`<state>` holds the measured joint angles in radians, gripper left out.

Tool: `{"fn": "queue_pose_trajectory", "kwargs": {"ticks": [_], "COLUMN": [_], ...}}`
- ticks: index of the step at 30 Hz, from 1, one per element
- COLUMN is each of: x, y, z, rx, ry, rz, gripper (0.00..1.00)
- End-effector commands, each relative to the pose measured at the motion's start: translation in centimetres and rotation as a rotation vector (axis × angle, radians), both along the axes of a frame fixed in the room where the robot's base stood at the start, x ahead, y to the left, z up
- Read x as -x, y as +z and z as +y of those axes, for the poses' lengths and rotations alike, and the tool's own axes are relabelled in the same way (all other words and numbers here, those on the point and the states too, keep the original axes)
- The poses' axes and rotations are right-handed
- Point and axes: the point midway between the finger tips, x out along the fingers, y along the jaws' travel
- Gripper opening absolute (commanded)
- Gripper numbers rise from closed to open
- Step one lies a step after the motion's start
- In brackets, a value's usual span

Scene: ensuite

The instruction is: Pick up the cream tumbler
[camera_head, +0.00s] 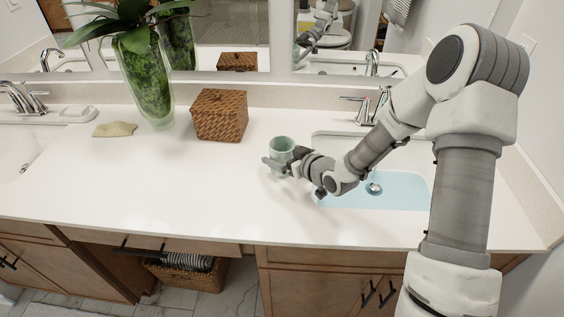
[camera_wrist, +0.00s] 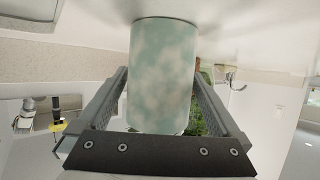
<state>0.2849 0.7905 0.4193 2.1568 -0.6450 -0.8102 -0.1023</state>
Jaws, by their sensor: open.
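The tumbler (camera_head: 281,146) stands upright on the white counter, left of the right-hand sink. It looks pale green mottled with cream. It fills the middle of the wrist view (camera_wrist: 162,75), which shows the scene upside down. My gripper (camera_head: 284,162) is open, with one finger on each side of the tumbler. In the wrist view a narrow gap shows beside the tumbler on parts of both sides; whether either finger touches it I cannot tell. The gripper hides the tumbler's lower part in the head view.
A woven brown box (camera_head: 220,115) stands left of the tumbler. A tall green glass vase (camera_head: 148,85) with a plant is further left, near a beige cloth (camera_head: 114,129). The sink (camera_head: 400,190) and chrome faucet (camera_head: 362,108) lie to the right. The front counter is clear.

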Motion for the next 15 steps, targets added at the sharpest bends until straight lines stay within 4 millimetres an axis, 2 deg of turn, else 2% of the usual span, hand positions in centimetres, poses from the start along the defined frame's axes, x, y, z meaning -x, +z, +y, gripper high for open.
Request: {"fn": "queue_pose_trajectory", "kwargs": {"ticks": [6,15], "x": [-0.06,-0.05], "y": [-0.01,0.01], "z": [0.04,0.03], "rx": [0.000,-0.001], "ry": [0.000,0.000], "rz": [0.000,-0.001], "gripper": [1.00,0.46]}}
